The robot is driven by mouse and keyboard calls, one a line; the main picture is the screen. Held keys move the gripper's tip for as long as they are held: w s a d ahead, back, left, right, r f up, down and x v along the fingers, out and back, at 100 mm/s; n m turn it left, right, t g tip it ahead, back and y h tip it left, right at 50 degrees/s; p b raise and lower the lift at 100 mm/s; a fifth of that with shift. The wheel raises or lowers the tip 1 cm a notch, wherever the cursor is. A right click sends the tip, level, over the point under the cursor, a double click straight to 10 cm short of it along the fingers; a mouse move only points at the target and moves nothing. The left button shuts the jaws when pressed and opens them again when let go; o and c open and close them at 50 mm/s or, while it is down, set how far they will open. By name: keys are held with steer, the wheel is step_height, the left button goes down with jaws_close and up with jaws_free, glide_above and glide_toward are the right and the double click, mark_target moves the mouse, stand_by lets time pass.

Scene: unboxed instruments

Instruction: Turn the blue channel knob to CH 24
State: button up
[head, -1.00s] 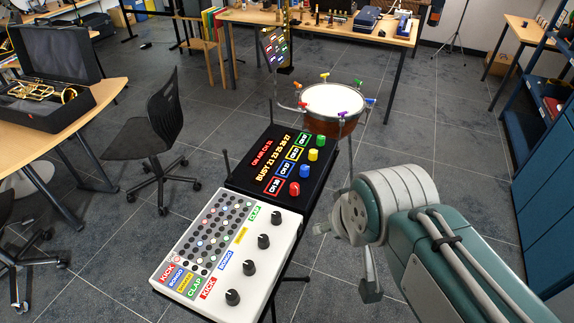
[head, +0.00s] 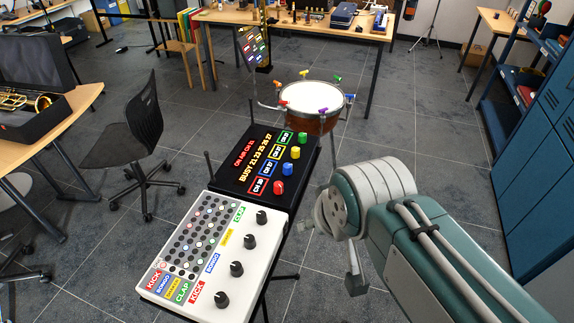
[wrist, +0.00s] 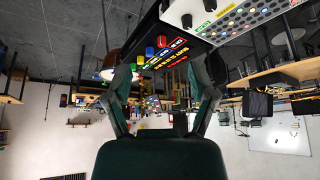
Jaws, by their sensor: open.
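The blue knob (head: 286,169) stands on the right side of a black box (head: 226,185), between a red knob (head: 278,187) and a yellow knob (head: 295,152); a green knob (head: 303,138) is at the far end. A blue-framed channel label (head: 267,168) is left of the blue knob, its number too small to read surely. In the wrist view, the blue knob (wrist: 149,51) appears beyond and between my open fingers. My gripper (wrist: 160,78) is empty and apart from the knobs. In the head view my arm is to the right of the box, its fingers hard to make out.
A white drum machine (head: 180,292) with black knobs stands in front of the black box. A drum (head: 312,98) with coloured clips stands behind it. A chair (head: 145,125) is at left, blue cabinets (head: 550,165) at right. Open floor lies between arm and cabinets.

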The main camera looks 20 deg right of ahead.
steer(key=w+r+m+g, duration=0.1)
steer(key=w+r, duration=0.2)
steer(key=w, duration=0.5)
steer(key=m+g, duration=0.4)
glide_above(288, 165)
step_height(288, 165, down, 13)
step_height(288, 165, down, 11)
steer(key=shift+w+r, duration=0.1)
steer(key=shift+w, duration=0.05)
steer(key=shift+c, duration=0.3)
jaws_close()
